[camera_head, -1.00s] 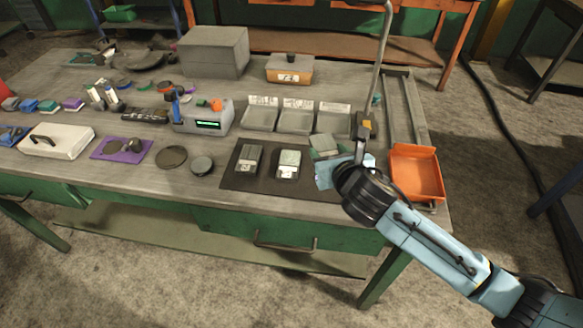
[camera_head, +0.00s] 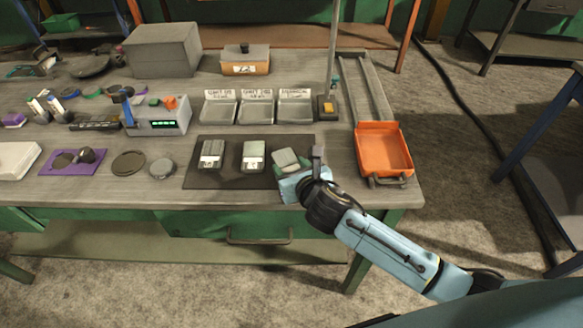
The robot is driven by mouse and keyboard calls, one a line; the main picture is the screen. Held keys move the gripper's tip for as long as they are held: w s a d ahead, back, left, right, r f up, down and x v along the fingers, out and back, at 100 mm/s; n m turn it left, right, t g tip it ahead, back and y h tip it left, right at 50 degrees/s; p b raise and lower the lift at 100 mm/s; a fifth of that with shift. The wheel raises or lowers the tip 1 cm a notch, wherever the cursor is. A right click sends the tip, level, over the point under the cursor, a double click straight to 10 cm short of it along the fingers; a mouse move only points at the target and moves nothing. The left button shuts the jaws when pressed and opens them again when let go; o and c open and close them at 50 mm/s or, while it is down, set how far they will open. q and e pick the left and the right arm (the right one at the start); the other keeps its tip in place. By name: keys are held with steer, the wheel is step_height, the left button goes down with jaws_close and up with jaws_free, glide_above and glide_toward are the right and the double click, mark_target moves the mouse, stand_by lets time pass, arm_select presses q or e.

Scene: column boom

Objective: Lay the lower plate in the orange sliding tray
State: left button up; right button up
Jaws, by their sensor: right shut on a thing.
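My right gripper (camera_head: 300,178) comes in from the lower right and is shut on a grey-green plate (camera_head: 286,158). The plate is at the right end of the dark mat (camera_head: 230,180); whether it touches the mat I cannot tell. Part of it is hidden by the gripper. Two small grey blocks with labels stand on the mat to its left, a left block (camera_head: 212,150) and a middle block (camera_head: 254,153). The orange sliding tray (camera_head: 384,152) is to the right of the gripper at the bench's right end and looks empty. My left gripper is not in view.
A post with a yellow-marked base (camera_head: 328,107) stands behind the gripper. Three labelled grey bins (camera_head: 257,110) stand behind the mat. Two rails (camera_head: 365,90) run back from the tray. A grey device (camera_head: 160,118) and round discs (camera_head: 128,163) lie to the left.

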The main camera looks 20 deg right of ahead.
steer(key=o, duration=1.4)
steer(key=shift+f, duration=0.15)
steer(key=shift+o, duration=0.2)
